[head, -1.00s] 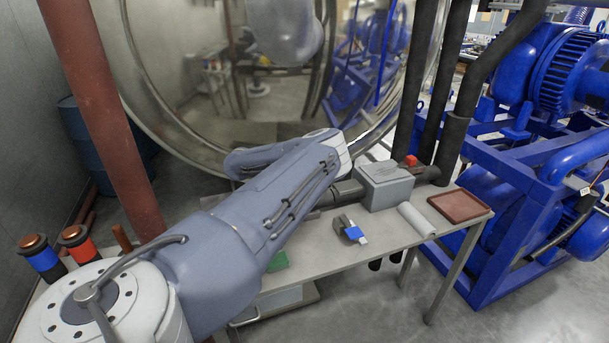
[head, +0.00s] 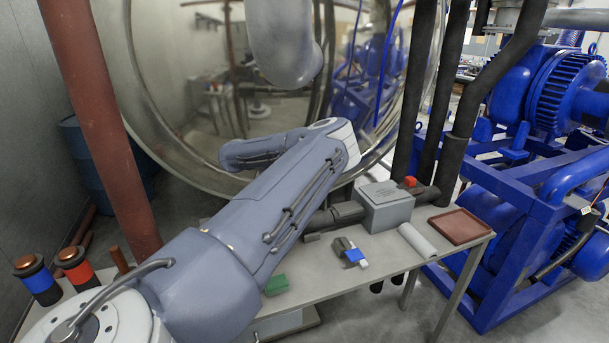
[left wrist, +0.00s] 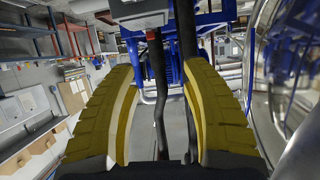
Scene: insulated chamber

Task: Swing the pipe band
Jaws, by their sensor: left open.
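Dark pipes (head: 430,90) rise behind the right end of the bench in the head view. I cannot make out the pipe band with certainty; a small red piece (head: 409,182) shows beside the pipes, behind the grey box. My left gripper (left wrist: 160,75) is open in the left wrist view, with yellow ridged fingers wide apart and nothing held. Two dark pipes (left wrist: 158,100) show between and beyond the fingers, apart from them. In the head view my left arm crosses the bench and its gripper cannot be made out. My right gripper is not in view.
The bench (head: 330,285) holds a grey box (head: 386,207), a blue-and-grey tool (head: 350,253), a green block (head: 277,285), a pale roll (head: 417,241) and a brown tray (head: 460,226). Blue machinery (head: 530,220) stands right. A red-brown post (head: 105,120) and a round shiny chamber wall stand behind.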

